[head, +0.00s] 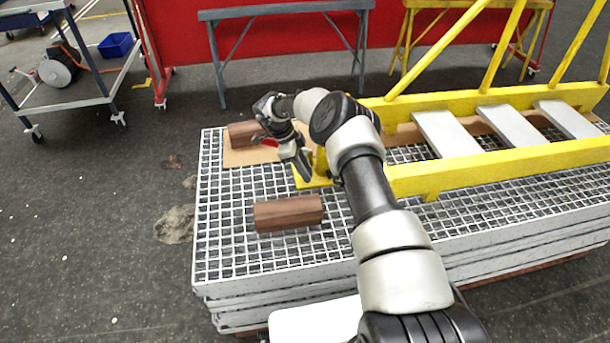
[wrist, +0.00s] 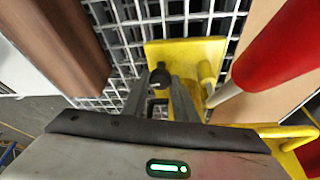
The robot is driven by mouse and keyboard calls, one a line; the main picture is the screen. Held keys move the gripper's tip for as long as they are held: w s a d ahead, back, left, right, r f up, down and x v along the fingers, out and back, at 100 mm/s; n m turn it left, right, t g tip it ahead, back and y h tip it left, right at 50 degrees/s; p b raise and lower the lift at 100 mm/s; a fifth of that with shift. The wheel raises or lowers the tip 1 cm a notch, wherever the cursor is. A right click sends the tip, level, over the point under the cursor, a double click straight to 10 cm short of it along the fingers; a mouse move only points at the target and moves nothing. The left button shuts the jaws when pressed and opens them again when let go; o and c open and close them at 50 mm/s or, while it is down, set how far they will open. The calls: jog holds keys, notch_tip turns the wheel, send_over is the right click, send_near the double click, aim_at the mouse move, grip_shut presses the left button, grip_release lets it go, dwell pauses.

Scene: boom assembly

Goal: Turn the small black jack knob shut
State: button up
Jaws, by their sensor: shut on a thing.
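The small black knob (wrist: 160,76) shows between my fingertips in the wrist view, against a yellow plate (wrist: 186,52). My gripper (wrist: 160,92) is shut on this knob, and its fingers hide part of it. In the head view, my gripper (head: 305,171) reaches down to the yellow plate (head: 313,182) at the left end of the yellow boom (head: 485,165). The knob cannot be made out there.
Wooden blocks lie on the grating (head: 222,235): one in front (head: 288,213), one behind (head: 243,134) on a brown board (head: 235,157). A red cylinder with a grey end (wrist: 268,57) is close right of my fingers in the wrist view. Sawhorses stand behind.

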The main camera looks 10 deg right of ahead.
jog(key=shift+w+f+m+b, duration=0.1)
jog(key=shift+m+b, duration=0.45)
jog(key=shift+m, duration=0.05)
jog(key=shift+g, duration=0.3)
jog(key=o, duration=1)
jog(key=shift+d+p+v, duration=0.15)
jog(key=shift+p+v, duration=1)
jog(key=shift+v, duration=3.25)
jog(key=shift+d+p+v, duration=0.15)
jog(key=shift+p+v, duration=1)
jog(key=shift+v, duration=3.25)
